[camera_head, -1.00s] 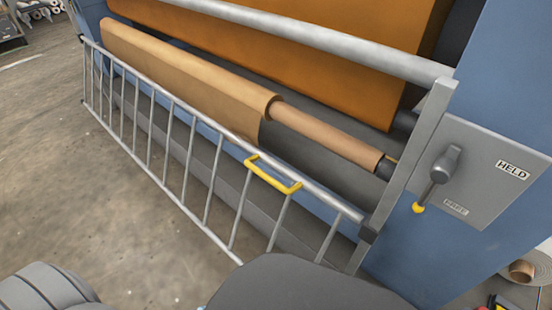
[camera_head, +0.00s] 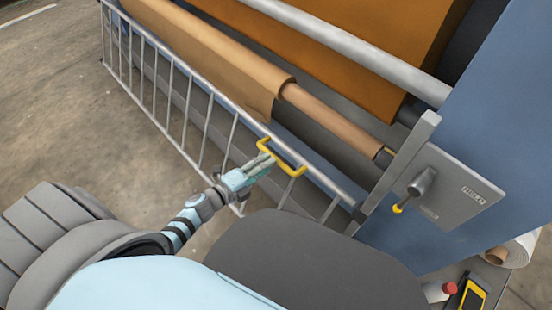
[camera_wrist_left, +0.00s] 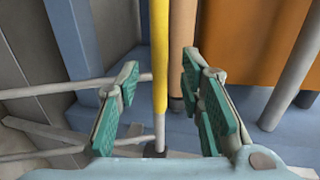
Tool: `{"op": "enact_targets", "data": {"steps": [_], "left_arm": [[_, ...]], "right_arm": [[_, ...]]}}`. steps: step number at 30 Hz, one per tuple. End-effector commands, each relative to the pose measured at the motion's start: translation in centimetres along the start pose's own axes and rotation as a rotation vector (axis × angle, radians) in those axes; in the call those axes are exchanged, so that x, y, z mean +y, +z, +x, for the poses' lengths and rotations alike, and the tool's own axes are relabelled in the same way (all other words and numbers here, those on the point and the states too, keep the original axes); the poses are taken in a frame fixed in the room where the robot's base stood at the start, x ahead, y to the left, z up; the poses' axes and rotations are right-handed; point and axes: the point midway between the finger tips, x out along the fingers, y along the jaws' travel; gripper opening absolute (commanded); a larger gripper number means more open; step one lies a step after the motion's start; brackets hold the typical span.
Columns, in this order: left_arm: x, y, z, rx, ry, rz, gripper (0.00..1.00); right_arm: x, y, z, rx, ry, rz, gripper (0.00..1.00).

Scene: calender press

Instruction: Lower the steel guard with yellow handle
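The steel guard (camera_head: 325,182) is a row of grey bars under a round top rail, running along the front of the press from upper left to lower right. Its yellow handle (camera_head: 287,163) is a U-shaped bar near the right end of the rail. My left gripper (camera_head: 265,161) is at the handle. In the left wrist view the yellow handle (camera_wrist_left: 160,45) runs upright between the two green-padded fingers of my left gripper (camera_wrist_left: 160,85). The fingers are apart, with a gap on both sides of the handle. My right gripper is not in view.
Right of the guard, a grey plate (camera_head: 455,190) labelled HELD carries a lever (camera_head: 418,187) with a yellow tip. A tan roll (camera_head: 215,60) lies behind the rail. At lower right are a white roll (camera_head: 512,250) and a yellow device (camera_head: 472,295). Bare floor lies left.

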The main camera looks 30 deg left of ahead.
Motion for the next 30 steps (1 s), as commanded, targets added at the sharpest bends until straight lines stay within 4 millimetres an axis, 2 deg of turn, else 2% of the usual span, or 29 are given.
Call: {"op": "enact_targets", "data": {"steps": [3, 7, 17, 24, 30], "left_arm": [[0.1, 0.0, 2.7, -0.001, -0.002, -0.002, 0.35], [0.2, 0.0, 4.5, -0.001, -0.001, -0.002, 0.35], [0.0, 0.0, 5.2, -0.001, 0.001, -0.002, 0.35], [0.0, 0.0, 5.2, -0.001, 0.001, -0.003, 0.0], [0.0, 0.0, 5.2, -0.001, 0.001, -0.003, 0.0]], "right_arm": [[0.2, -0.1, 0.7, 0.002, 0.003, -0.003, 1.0], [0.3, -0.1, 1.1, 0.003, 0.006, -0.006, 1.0], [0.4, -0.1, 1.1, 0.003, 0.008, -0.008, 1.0], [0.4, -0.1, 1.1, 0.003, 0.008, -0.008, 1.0], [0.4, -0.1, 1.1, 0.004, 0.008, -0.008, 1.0]]}}
